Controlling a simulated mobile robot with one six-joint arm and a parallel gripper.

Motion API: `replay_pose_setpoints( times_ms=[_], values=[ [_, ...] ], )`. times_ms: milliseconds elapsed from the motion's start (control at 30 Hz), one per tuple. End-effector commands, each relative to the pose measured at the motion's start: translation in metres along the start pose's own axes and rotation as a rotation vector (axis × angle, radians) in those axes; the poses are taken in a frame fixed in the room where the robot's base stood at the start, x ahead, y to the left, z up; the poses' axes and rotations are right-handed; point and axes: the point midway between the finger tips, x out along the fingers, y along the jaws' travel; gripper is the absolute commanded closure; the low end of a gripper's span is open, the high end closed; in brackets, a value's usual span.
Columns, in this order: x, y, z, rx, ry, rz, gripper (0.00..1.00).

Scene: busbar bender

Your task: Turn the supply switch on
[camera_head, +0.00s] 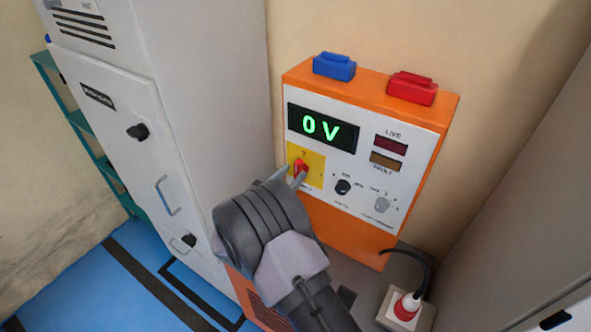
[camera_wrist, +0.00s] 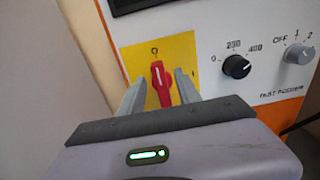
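The supply switch (camera_head: 300,168) is a red rotary handle on a yellow plate, low on the left of an orange and white supply box (camera_head: 363,158). In the wrist view the red handle (camera_wrist: 161,84) stands nearly upright, with its white mark toward the "0" at the top; a "1" mark is at the right. My gripper (camera_wrist: 157,92) is at the switch, with one finger on each side of the handle. A gap shows between the right finger and the handle; contact on the left is unclear. The display (camera_head: 323,128) reads 0 V in green.
A black knob (camera_wrist: 236,66) and a grey knob (camera_wrist: 298,51) sit right of the switch. Blue (camera_head: 334,66) and red (camera_head: 412,88) blocks top the box. A grey cabinet (camera_head: 110,120) stands close on the left. A red plug (camera_head: 406,307) with black cable is below right.

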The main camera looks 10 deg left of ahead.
Motion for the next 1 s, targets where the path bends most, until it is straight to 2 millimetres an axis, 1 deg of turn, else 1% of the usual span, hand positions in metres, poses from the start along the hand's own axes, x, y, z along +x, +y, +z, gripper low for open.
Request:
replay_pose_setpoints(
  times_ms=[33, 100, 200, 467, 500, 700, 1000],
  values=[
    [0.007, 0.0, 0.0, 0.0, 0.0, -0.001, 0.6],
    [0.015, 0.0, 0.0, 0.0, 0.0, 0.0, 0.6],
    [0.021, 0.0, 0.0, 0.0, 0.0, 0.0, 0.6],
    [0.023, 0.0, 0.0, 0.0, 0.0, 0.0, 0.6],
    [0.023, 0.0, 0.0, 0.0, 0.0, 0.0, 0.62],
    [0.023, 0.0, 0.0, 0.0, 0.0, 0.0, 1.0],
    [0.023, 0.0, -0.001, 0.013, 0.001, 0.0, 1.0]
  ],
)
